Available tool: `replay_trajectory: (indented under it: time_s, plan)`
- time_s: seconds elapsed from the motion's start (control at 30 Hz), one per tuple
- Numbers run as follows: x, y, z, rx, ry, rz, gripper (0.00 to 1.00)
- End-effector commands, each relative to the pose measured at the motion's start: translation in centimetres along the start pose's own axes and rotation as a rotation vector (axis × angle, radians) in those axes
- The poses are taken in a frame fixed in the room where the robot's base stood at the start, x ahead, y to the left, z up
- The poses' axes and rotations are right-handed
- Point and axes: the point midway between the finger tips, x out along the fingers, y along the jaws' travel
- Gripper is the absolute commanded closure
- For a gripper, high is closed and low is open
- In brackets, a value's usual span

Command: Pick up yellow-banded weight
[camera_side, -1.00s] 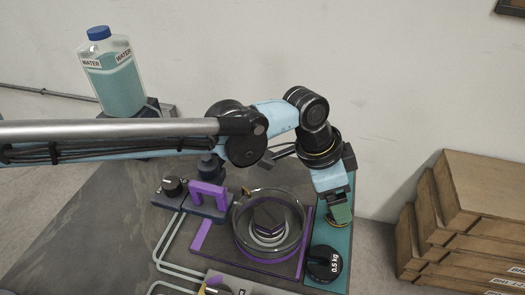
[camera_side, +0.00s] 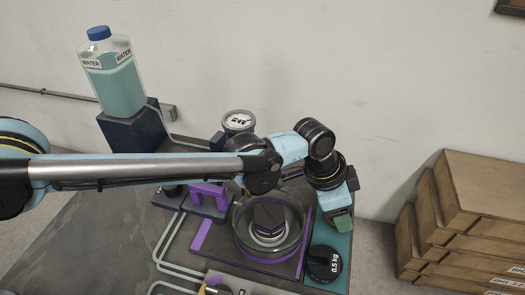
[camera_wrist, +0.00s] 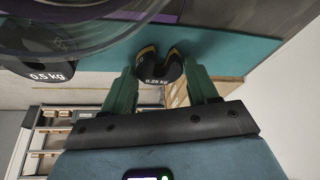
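The yellow-banded weight (camera_wrist: 160,66) is black, marked 0.25 kg, with yellow edges on its top. In the wrist view it stands on the teal strip, framed between the two green fingers of my gripper (camera_wrist: 160,77). In the side view my gripper (camera_side: 339,224) is over the back of the teal strip (camera_side: 330,285) and hides the weight.
A black 0.5 kg weight (camera_side: 324,263) stands close by on the strip. A round clear vessel (camera_side: 269,226) and purple handle (camera_side: 208,194) are to the left. A water bottle (camera_side: 115,80) stands at back left, a gauge (camera_side: 238,121) behind my arm, wooden crates (camera_side: 470,215) at right.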

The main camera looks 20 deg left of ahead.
Motion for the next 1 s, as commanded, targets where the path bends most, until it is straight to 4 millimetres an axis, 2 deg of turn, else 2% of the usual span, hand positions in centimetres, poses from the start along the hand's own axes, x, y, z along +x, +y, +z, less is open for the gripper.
replay_trajectory:
  time_s: [0.03, 0.2, 0.3, 0.67, 0.77, 0.9, 1.0]
  plan:
    - [0.0, 0.0, 0.0, 0.000, 0.000, 0.000, 0.50]
    - [0.0, 0.0, 0.0, 0.000, 0.000, 0.000, 0.76]
    - [-0.1, 0.0, 0.0, 0.000, 0.001, 0.000, 0.88]
    - [-0.7, 0.0, -0.3, 0.000, 0.001, 0.000, 0.88]
    - [-1.6, 0.0, -0.7, 0.000, 0.001, 0.000, 0.88]
    - [-4.1, 0.0, -1.7, 0.000, 0.001, 0.000, 0.88]
    - [-5.2, 2.3, -1.8, 0.005, 0.000, 0.002, 0.88]
